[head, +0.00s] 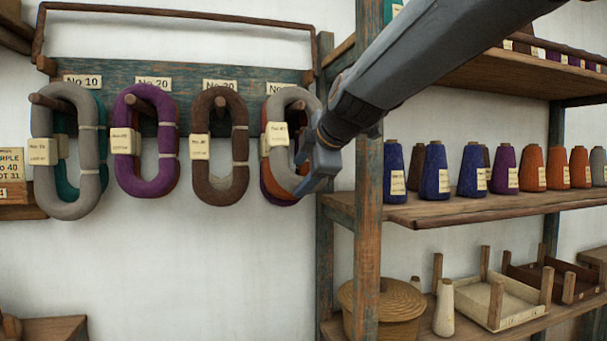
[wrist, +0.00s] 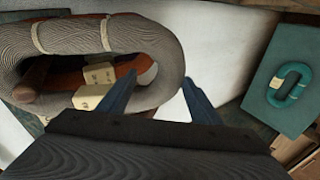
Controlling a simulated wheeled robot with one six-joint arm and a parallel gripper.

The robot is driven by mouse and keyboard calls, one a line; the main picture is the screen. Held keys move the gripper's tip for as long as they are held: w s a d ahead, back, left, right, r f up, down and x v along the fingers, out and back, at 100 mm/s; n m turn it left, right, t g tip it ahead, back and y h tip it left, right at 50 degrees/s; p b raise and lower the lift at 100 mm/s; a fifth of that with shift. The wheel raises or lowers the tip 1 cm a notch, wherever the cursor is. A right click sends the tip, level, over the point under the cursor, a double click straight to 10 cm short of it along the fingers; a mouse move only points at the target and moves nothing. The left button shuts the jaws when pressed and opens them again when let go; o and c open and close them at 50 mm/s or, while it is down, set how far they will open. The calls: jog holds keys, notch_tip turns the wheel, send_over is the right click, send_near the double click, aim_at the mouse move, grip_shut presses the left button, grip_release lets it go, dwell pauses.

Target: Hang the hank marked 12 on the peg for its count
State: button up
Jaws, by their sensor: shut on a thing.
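My gripper (head: 314,165) is at the rightmost peg, shut on the right side of a grey hank (head: 272,172). In the wrist view the grey hank (wrist: 85,38) passes between the two fingers. This hank hangs upright in front of orange and purple yarn, around a wooden peg (wrist: 30,80). The number on its cream tag (head: 274,134) is too small to read surely. I cannot make out a 12 on any tag.
Another grey hank (head: 42,180) with teal behind, a purple hank (head: 122,168) and a brown hank (head: 204,180) hang to the left. A shelf post (head: 368,220) and cone shelf (head: 450,208) stand close at right. A teal hank (wrist: 290,85) lies on a teal panel (wrist: 265,100).

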jog(key=shift+f, duration=0.6)
jog(key=o, duration=1.2)
jog(key=shift+a, duration=0.1)
jog(key=shift+r, duration=0.2)
